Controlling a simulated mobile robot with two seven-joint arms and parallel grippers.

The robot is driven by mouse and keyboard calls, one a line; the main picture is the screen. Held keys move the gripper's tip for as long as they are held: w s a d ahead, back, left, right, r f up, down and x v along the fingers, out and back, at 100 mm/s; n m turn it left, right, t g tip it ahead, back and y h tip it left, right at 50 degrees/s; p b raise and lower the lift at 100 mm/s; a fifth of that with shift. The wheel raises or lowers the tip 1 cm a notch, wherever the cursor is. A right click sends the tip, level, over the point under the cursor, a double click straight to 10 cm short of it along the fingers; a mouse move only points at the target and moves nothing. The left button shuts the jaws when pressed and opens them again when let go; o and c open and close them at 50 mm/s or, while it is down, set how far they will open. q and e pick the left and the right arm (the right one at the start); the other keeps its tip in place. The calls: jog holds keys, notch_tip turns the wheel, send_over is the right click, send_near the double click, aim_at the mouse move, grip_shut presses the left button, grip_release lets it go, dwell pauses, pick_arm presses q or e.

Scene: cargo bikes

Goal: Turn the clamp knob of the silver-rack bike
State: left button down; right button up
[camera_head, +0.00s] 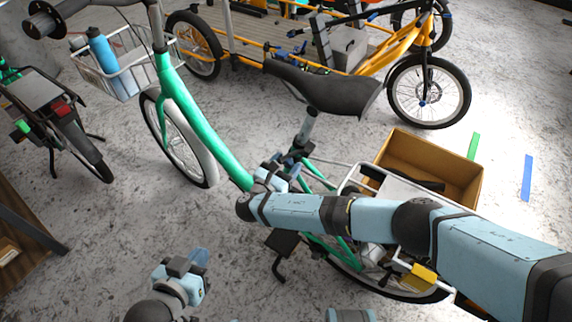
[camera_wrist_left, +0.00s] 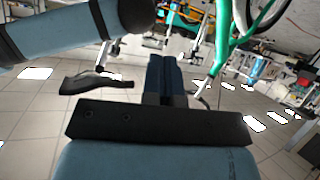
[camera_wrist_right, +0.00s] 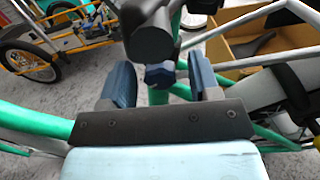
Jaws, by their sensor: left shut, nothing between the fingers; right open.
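The green bike (camera_head: 222,146) with a silver rear rack (camera_head: 352,178) stands in front of me, its black saddle (camera_head: 320,88) above a silver seat post (camera_head: 307,126). In the right wrist view a small blue clamp knob (camera_wrist_right: 160,73) sits at the green seat tube, below a dark rounded part. My right gripper (camera_head: 285,170) is open, with one blue finger on each side of the knob in its wrist view (camera_wrist_right: 162,82); I cannot tell whether they touch it. My left gripper (camera_head: 196,262) is shut and empty, low to the left of the bike; its closed fingers show in its wrist view (camera_wrist_left: 164,75).
A brown open box (camera_head: 430,165) sits at the rear rack. A wire basket with a blue bottle (camera_head: 103,60) is at the bike's front. A yellow cargo bike (camera_head: 400,45) stands behind, and another bike (camera_head: 50,110) at the left.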

jog(key=c, duration=0.9)
jog(key=shift+s+m+p, duration=0.15)
jog(key=shift+m+p, duration=0.3)
jog(key=shift+m, duration=0.65)
jog(key=shift+c, duration=0.2)
jog(key=m, duration=0.3)
jog(key=shift+f, duration=0.1)
jog(key=o, duration=0.9)
jog(key=shift+o, duration=0.2)
jog(key=p+v, duration=0.1)
jog(key=v, duration=1.2)
jog(key=shift+s+a+p, duration=0.25)
jog(key=shift+s+p, duration=0.05)
jog(key=shift+p, duration=0.05)
